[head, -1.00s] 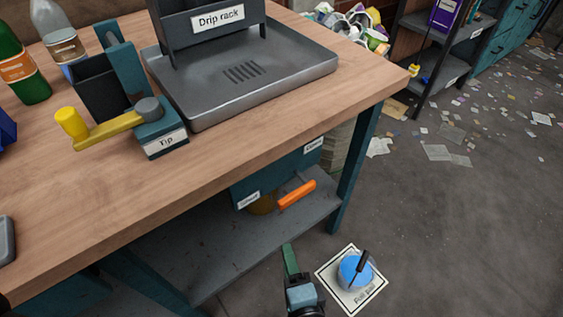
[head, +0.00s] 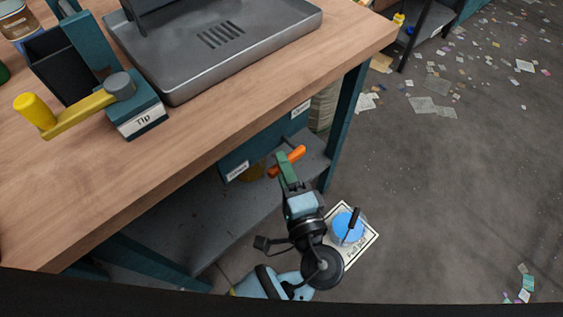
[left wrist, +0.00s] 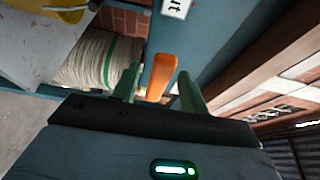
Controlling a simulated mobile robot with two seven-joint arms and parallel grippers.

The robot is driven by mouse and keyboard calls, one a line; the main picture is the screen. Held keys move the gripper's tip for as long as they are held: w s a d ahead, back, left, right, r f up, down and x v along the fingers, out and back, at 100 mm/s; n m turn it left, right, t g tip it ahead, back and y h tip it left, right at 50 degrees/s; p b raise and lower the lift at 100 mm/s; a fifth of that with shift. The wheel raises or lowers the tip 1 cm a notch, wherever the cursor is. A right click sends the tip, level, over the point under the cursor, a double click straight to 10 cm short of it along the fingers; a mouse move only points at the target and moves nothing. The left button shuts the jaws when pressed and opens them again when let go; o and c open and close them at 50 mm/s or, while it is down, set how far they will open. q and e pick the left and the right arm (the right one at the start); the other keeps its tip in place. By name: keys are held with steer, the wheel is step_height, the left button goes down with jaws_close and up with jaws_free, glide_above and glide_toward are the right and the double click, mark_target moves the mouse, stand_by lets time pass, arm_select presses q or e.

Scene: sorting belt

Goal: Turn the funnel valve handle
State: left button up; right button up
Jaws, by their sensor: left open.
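The orange valve handle (head: 298,155) sticks out in front of a teal housing (head: 265,141) under the workbench. A yellowish part (head: 254,173) shows behind it. My left gripper (head: 284,163) is open at the handle, and its green fingers hide part of it in the head view. In the left wrist view the handle (left wrist: 161,74) shows between the two spread fingers, with gaps on both sides. Whether the fingertips reach past the handle I cannot tell. My right gripper is not in view.
The workbench top (head: 210,130) overhangs the housing, with a grey shelf (head: 215,222) below. A yellow-handled lever (head: 75,115) and a grey tray (head: 215,45) are on top. A blue-topped container (head: 346,228) stands on a floor mat (head: 367,240). The floor at right is mostly open, with scattered papers.

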arm_select(q)
steer(key=shift+x, duration=0.85)
steer(key=shift+c, duration=0.4)
jaws_close()
